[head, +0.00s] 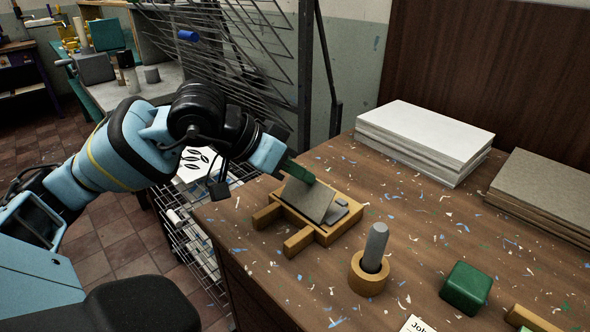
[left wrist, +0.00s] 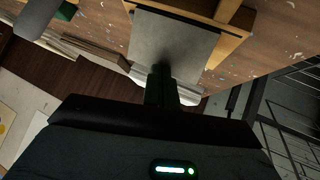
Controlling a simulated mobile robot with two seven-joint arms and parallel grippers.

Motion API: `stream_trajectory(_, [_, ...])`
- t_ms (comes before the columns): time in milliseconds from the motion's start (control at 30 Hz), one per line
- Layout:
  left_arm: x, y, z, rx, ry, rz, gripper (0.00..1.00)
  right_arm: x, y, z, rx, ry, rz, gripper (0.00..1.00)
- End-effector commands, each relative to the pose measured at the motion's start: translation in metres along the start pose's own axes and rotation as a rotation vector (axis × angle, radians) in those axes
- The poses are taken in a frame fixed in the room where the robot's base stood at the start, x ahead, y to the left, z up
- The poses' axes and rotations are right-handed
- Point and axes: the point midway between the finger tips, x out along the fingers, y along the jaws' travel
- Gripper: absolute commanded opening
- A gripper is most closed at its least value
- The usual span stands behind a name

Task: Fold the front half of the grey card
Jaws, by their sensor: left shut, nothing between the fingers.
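The grey card (head: 308,199) is on a yellow wooden frame (head: 322,238) with two prongs reaching toward the front left. Its visible panel stands tilted up, its upper edge by my left gripper. A smaller grey piece (head: 337,211) shows low to its right; I cannot tell if it belongs to the card. My left gripper (head: 301,174) is shut and empty, its dark fingers at the panel's upper left. In the left wrist view the closed fingers (left wrist: 161,82) overlap the card's face (left wrist: 177,40); contact is unclear. My right gripper is out of view.
To the right stand a grey peg (head: 375,247) in a wooden ring (head: 368,278) and a green block (head: 466,287). White sheets (head: 425,137) and brown boards (head: 545,190) are stacked behind. A wire rack (head: 245,50) stands behind my left arm. Paper scraps litter the table.

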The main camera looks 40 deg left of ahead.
Motion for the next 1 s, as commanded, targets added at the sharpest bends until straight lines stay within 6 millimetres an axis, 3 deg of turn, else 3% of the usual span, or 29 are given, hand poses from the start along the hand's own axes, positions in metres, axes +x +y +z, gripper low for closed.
stream_trajectory(567, [0.011,-0.004,-0.002,0.002,-0.001,0.0,0.0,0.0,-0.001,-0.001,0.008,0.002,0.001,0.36])
stream_trajectory(1000, [0.031,-0.011,0.001,0.001,0.0,0.0,0.0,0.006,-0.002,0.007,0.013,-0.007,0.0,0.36])
